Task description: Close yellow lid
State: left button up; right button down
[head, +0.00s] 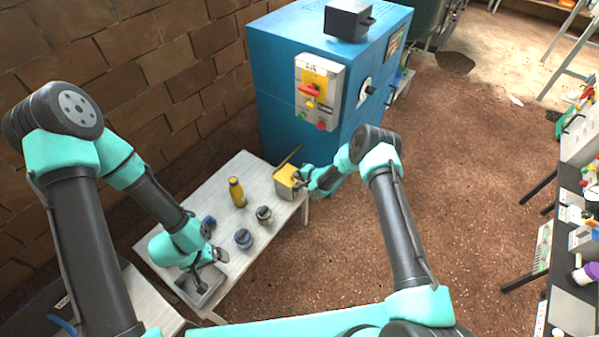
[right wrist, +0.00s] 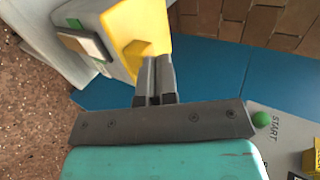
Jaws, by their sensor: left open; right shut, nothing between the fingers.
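The box with the yellow lid stands at the right end of the white table. In the head view the yellow face (head: 285,177) shows on top of the box, and a thin flap (head: 288,157) stands tilted up at its back edge. My right gripper (head: 301,181) is shut and empty right beside the box's right side. In the right wrist view the yellow part (right wrist: 138,35) is just beyond the shut fingertips (right wrist: 155,62); I cannot tell whether they touch. My left gripper (head: 207,268) is open, low over a grey tray (head: 188,292) at the table's near end.
The white table (head: 215,213) also bears a yellow bottle (head: 237,193), a dark-lidded jar (head: 264,216) and a blue-grey jar (head: 243,239). A blue cabinet (head: 277,100) with a switch panel (head: 318,90) stands close behind the box. Floor to the right is open.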

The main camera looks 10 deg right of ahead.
jog(key=shift+s+d+f, duration=0.15)
jog(key=shift+f, duration=0.2)
jog(key=shift+f, duration=0.1)
dwell(0.4)
jog(key=shift+r, duration=0.85)
jog(key=r+v, duration=0.1)
jog(key=v, duration=1.1)
jog(key=shift+a, duration=0.25)
